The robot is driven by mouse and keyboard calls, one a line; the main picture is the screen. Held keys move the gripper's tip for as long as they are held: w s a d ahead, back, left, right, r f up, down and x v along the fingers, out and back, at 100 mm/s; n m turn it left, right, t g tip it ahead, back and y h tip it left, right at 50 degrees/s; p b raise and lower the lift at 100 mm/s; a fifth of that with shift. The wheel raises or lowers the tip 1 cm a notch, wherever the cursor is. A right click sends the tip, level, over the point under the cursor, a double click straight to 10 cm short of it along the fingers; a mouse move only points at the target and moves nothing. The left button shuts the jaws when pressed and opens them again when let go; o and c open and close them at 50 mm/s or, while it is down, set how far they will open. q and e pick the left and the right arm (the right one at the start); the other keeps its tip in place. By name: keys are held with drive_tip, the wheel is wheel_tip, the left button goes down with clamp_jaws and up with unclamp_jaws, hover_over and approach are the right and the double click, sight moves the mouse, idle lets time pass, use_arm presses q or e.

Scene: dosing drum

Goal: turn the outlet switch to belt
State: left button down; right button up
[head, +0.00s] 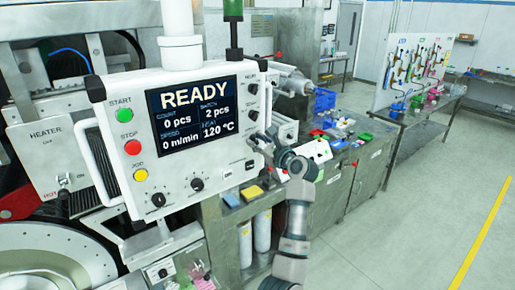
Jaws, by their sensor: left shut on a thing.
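The white control panel (205,178) fills the left centre of the head view, with its lit READY screen (195,110). My left gripper (258,142) is at the panel's lower right edge, below two black knobs in a column. It is shut on a small control there, which I take to be the outlet switch; the gripper hides it, so its setting and label cannot be read. The upper black knob (252,88) and the lower black knob (253,115) are clear of the gripper. My right gripper is not in view.
Green (124,115), red (132,147) and yellow (140,175) buttons line the panel's left side. Two more black knobs sit along its bottom. A grey workbench (340,185) with small parts stands behind my left arm. The floor at right is clear.

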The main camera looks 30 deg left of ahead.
use_arm(q)
drive_tip(key=shift+f+n+b, duration=0.2)
drive_tip(key=shift+n+b, duration=0.4)
drive_tip(key=shift+n, duration=0.4)
drive_tip(key=c, duration=0.9)
unclamp_jaws()
drive_tip(key=shift+d, duration=0.1)
drive_tip(key=shift+o, duration=0.2)
drive_tip(key=shift+d+r, duration=0.1)
drive_tip(key=shift+r, duration=0.05)
drive_tip(key=v, duration=1.2)
drive_tip(key=shift+w, duration=0.1)
